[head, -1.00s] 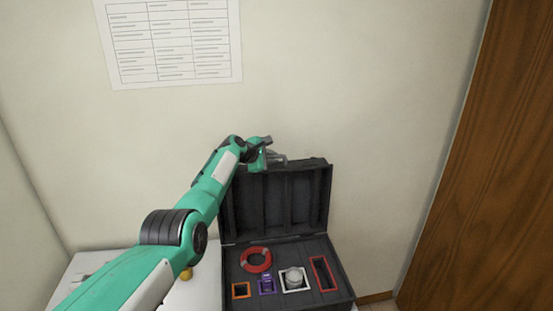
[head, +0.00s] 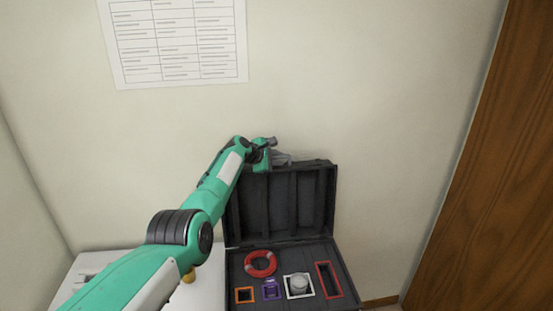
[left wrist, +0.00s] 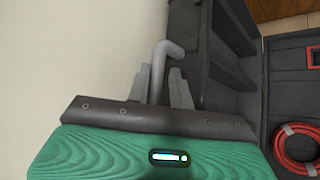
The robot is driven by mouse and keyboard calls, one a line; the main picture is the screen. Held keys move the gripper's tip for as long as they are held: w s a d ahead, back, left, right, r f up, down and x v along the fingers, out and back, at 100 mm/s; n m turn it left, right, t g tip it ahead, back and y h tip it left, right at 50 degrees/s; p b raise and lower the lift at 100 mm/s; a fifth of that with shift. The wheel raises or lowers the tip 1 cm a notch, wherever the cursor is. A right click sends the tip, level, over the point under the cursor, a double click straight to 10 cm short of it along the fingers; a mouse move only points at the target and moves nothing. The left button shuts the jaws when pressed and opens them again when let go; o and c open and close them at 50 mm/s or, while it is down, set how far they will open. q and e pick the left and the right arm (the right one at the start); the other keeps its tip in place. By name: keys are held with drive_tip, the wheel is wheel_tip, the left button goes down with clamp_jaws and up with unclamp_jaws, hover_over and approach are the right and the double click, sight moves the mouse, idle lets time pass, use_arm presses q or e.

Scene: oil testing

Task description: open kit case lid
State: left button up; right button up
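The black kit case (head: 238,262) is open on the table, its lid (head: 287,203) standing about upright near the wall. In the left wrist view the ribbed inside of the lid (left wrist: 222,62) shows at the right. My left gripper (head: 282,159) is at the top edge of the lid. In the left wrist view its two fingers (left wrist: 163,88) stand close on either side of a grey bent bar, the lid handle (left wrist: 166,52), and appear shut on it. My right gripper is not in view.
The case holds a red coil (head: 260,263), an orange frame (head: 244,295), a purple item (head: 271,289), a white-framed round item (head: 299,285) and a red frame (head: 329,280). A white table (head: 208,290) is at the left; a brown wooden door (head: 490,180) is at the right.

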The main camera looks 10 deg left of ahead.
use_arm(q)
drive_tip(key=shift+s+a+r, duration=0.1)
drive_tip(key=shift+s+a+r+p, duration=0.25)
drive_tip(key=shift+s+p, duration=0.05)
drive_tip(key=shift+p, duration=0.1)
drive_tip(key=shift+s+a+r, duration=0.25)
drive_tip(key=shift+s+a, duration=0.05)
drive_tip(key=shift+s, duration=0.15)
drive_tip(key=b+v, duration=0.2)
drive_tip(key=v, duration=0.9)
drive_tip(key=shift+s, duration=0.2)
drive_tip(key=shift+f, duration=0.1)
